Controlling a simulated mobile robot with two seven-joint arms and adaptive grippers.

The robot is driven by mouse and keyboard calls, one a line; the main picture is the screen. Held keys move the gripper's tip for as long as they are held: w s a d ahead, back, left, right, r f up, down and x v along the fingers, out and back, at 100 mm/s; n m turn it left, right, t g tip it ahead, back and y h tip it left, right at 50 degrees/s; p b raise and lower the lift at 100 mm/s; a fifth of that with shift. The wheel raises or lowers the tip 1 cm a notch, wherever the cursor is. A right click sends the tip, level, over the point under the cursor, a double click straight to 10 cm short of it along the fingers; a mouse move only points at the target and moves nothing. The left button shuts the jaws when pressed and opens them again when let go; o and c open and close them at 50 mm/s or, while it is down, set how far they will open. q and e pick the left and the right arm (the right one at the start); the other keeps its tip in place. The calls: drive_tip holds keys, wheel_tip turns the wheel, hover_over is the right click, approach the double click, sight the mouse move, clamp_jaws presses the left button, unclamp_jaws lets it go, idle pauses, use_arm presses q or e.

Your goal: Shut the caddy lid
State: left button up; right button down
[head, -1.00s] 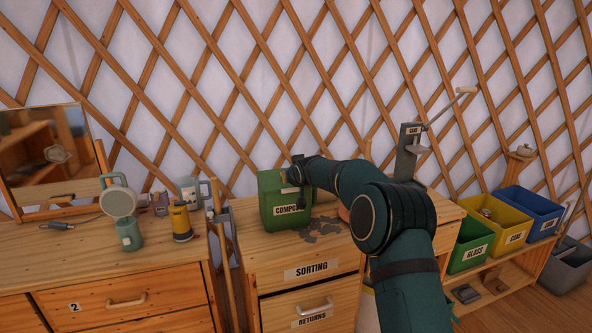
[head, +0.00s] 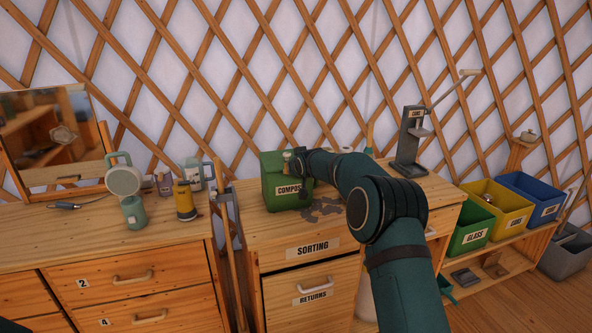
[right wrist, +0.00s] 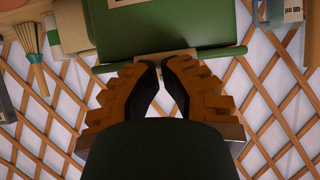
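The green caddy (head: 274,176) labelled COMPOST stands upright on the sorting cabinet, in the middle of the head view. My right gripper (head: 294,162) is at its upper right front, and my forearm passes over the cabinet top. In the right wrist view, my right gripper (right wrist: 161,64) has its fingertips close together at a tan tab (right wrist: 181,54) on a thin green edge. A darker green panel (right wrist: 175,28) lies beyond it, probably the caddy lid. I cannot tell how far the lid stands open, nor whether the fingers touch the tab. My left gripper is out of view.
Dark scraps (head: 322,208) lie on the cabinet top (head: 262,230) beside the caddy. A grey stand with a long lever (head: 411,140) is at the back right. Open sorting bins (head: 499,207) are farther right. Cups and a mirror are on the left dresser (head: 95,240).

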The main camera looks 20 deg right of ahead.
wheel_tip(320, 180, up, 5)
drive_tip(key=p, duration=0.2)
drive_tip(key=s+f+b, duration=0.2)
drive_tip(key=s+f, duration=0.4)
drive_tip(key=s, duration=0.3)
drive_tip(key=s+a+f+g+y, duration=0.1)
drive_tip(key=s+a+f+g, duration=0.1)
drive_tip(key=s+a+f, duration=0.7)
drive_tip(key=s+a+f+g+y, duration=0.25)
drive_tip(key=s+f, duration=0.25)
drive_tip(key=f, duration=0.7)
drive_tip(key=s+a+f+g, duration=0.2)
drive_tip(key=s+a+f, duration=0.1)
drive_tip(key=s, duration=0.6)
drive_tip(key=s+a+f+g+y, duration=0.1)
drive_tip(key=s+a+f+g, duration=0.1)
drive_tip(key=s, duration=0.7)
drive_tip(key=s+a+f+g, duration=0.2)
drive_tip(key=s+a+f, duration=0.2)
drive_tip(key=s, duration=0.5)
drive_tip(key=shift+a+f, duration=0.35)
drive_tip(key=shift+a, duration=0.8)
drive_tip(key=shift+w+y, duration=0.1)
drive_tip(key=shift+y, duration=0.15)
